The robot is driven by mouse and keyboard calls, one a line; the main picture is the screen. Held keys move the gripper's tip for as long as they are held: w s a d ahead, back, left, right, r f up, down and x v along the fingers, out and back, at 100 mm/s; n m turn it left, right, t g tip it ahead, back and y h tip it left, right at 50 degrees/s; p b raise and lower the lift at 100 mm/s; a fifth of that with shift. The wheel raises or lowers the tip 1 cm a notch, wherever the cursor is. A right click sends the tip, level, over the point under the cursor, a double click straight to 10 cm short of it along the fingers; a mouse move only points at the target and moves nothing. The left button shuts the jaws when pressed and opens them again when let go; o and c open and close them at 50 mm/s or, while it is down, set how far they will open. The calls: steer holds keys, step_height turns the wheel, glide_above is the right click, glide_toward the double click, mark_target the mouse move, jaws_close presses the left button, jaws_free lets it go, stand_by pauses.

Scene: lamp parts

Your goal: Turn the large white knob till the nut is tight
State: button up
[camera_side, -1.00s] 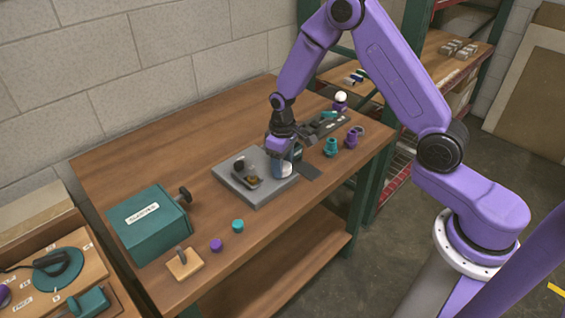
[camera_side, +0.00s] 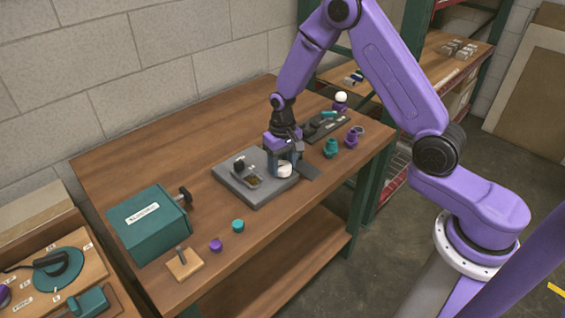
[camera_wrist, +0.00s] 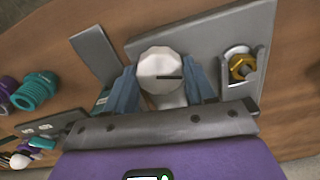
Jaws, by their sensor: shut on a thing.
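The large white knob (camera_wrist: 160,66) is faceted with a dark line on its top. It stands at the edge of the grey base plate (camera_wrist: 198,35), and its lower part shows in the side view (camera_side: 284,171). My gripper (camera_wrist: 163,88) points down over it, with one blue finger on each side, shut on the knob. A brass nut (camera_wrist: 241,67) sits in a grey holder on the plate, apart from the knob; it is small in the side view (camera_side: 253,181). I cannot tell how tight it is.
A wooden block (camera_side: 184,264), a purple cap (camera_side: 215,245) and a teal cap (camera_side: 238,226) lie near the front edge. Teal (camera_side: 331,148) and purple (camera_side: 352,138) fittings stand right of the plate.

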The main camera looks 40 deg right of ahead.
mark_target(283, 165)
steer(key=o, duration=1)
steer(key=shift+o, duration=0.2)
step_height(283, 165, up, 18)
steer(key=shift+f, duration=0.25)
steer(key=s+a+r+n, duration=0.1)
steer(key=s+a+n, duration=0.3)
steer(key=s, duration=0.3)
steer(key=s+d+n, duration=0.2)
steer(key=s+n, duration=0.8)
steer(key=s, duration=1.5)
steer(key=shift+s+f, duration=0.2)
steer(key=shift+s, duration=0.15)
